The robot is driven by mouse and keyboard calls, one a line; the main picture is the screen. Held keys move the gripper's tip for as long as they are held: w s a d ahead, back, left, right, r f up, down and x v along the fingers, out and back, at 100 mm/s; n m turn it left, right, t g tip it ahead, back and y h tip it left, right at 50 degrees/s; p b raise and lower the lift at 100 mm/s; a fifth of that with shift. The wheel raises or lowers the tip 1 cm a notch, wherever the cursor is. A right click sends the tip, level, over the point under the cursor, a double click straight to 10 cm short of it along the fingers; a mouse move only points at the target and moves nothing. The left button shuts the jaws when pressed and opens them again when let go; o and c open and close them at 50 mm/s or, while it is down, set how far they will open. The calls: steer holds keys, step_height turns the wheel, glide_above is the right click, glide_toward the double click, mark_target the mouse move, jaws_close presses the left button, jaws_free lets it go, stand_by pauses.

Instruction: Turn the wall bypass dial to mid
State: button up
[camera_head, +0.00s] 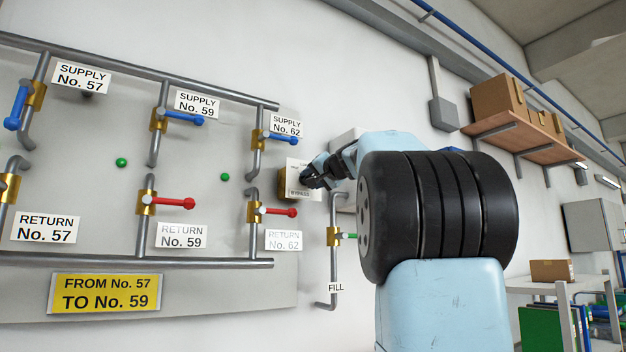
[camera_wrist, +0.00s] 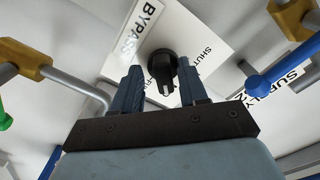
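The black bypass dial (camera_wrist: 163,68) sits on a white plate (camera_wrist: 203,35) marked BYPASS and SHUT in the wrist view. Its grip bar and white mark point down the picture, toward my gripper. My gripper (camera_wrist: 161,78) is open, with one blue-grey finger on each side of the dial's lower part and no clear contact. In the head view the white plate (camera_head: 297,192) is on the wall, and my gripper (camera_head: 308,180) is at its right side, hiding the dial.
Pipes with blue-handled valves (camera_head: 280,138) and red-handled valves (camera_head: 278,212) are close on the left. The green-handled FILL valve (camera_head: 334,236) is just below my gripper. A grey wall box (camera_head: 345,146) is behind my arm.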

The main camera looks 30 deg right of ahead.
steer(key=shift+s+a+r, duration=0.1)
stand_by(0.3)
steer(key=s, duration=1.3)
steer(key=shift+s+d, duration=0.25)
steer(key=shift+s, duration=0.05)
steer(key=s+a+f+n+g+y, duration=0.1)
steer(key=s+a+f+g, duration=0.1)
steer(key=a+f, duration=0.45)
steer(key=s+a+f+n+g, duration=0.1)
steer(key=a+f+n+g, duration=0.15)
steer(key=f, duration=0.75)
steer(key=s+a+f+g+y, duration=0.1)
steer(key=s+a+f+g, duration=0.1)
steer(key=a+f, duration=0.55)
steer(key=s+a+f+n+g+h, duration=0.1)
steer(key=s+f+g, duration=0.1)
steer(key=s+f, duration=0.3)
steer(key=s+a+f+n+g, duration=0.2)
steer(key=s+f, duration=0.3)
steer(key=f, duration=0.8)
steer(key=s+a+f+n+g+h, duration=0.1)
steer(key=s+f+n+g, duration=0.1)
steer(key=s+f, duration=0.3)
step_height(320, 180, down, 4)
steer(key=shift+a+f+h, duration=0.15)
steer(key=shift+a+h, duration=0.15)
steer(key=shift+a, duration=0.1)
